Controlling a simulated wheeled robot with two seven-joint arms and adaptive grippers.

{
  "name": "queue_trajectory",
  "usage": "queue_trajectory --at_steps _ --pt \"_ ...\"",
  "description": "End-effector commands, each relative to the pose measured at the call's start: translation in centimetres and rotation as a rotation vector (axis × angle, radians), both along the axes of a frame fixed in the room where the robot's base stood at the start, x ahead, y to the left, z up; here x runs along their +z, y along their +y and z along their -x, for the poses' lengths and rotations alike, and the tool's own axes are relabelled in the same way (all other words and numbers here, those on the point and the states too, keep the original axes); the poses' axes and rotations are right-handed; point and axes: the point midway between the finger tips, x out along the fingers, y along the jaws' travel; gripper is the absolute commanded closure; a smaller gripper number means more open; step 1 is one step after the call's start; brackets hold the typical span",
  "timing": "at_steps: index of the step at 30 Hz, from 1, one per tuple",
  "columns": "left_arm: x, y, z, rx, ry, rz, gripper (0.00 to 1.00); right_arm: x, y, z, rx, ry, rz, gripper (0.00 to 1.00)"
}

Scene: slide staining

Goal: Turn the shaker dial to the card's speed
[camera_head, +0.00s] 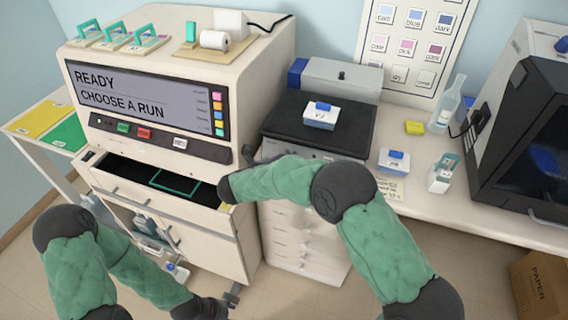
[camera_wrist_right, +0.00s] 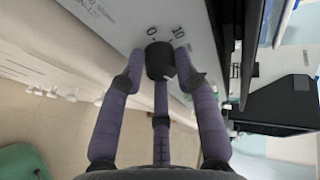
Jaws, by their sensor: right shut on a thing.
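The dial (camera_wrist_right: 159,62) is a black round knob on a pale panel in the right wrist view. The marks 0 and 10 show beside it; its pointer setting cannot be read. My right gripper (camera_wrist_right: 160,68) is closed around the knob, with fingers on both sides. In the head view my right arm covers the dial. The shaker (camera_head: 283,128) has a black top with a white labelled block (camera_head: 321,115) on it. A pale card (camera_head: 384,190) with small, unreadable writing lies on the bench. My left gripper (camera_head: 232,295) is low at the bottom, its fingers unclear.
A stainer (camera_head: 265,60) with a lit screen and an open drawer (camera_head: 125,172) stands left of the shaker. A dark machine (camera_head: 525,130) fills the far right.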

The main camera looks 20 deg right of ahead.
Motion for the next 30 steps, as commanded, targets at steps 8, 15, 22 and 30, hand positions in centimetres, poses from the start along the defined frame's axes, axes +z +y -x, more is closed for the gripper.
queue_trajectory --at_steps 8,15,22,30 --pt "0.0 0.0 0.0 0.000 0.000 0.000 0.52 0.6 -0.2 -0.2 -0.005 -0.013 0.001 0.57" --pt "0.0 0.0 0.0 0.000 0.000 0.000 0.52 0.3 -0.1 -0.1 -0.003 -0.006 0.001 0.47" --pt "0.0 0.0 0.0 0.000 0.000 0.000 0.52 0.4 0.4 0.2 0.001 -0.004 0.001 0.47" --pt "0.0 0.0 0.0 0.000 0.000 0.000 0.52 2.2 3.7 2.7 0.002 -0.006 0.001 0.47"
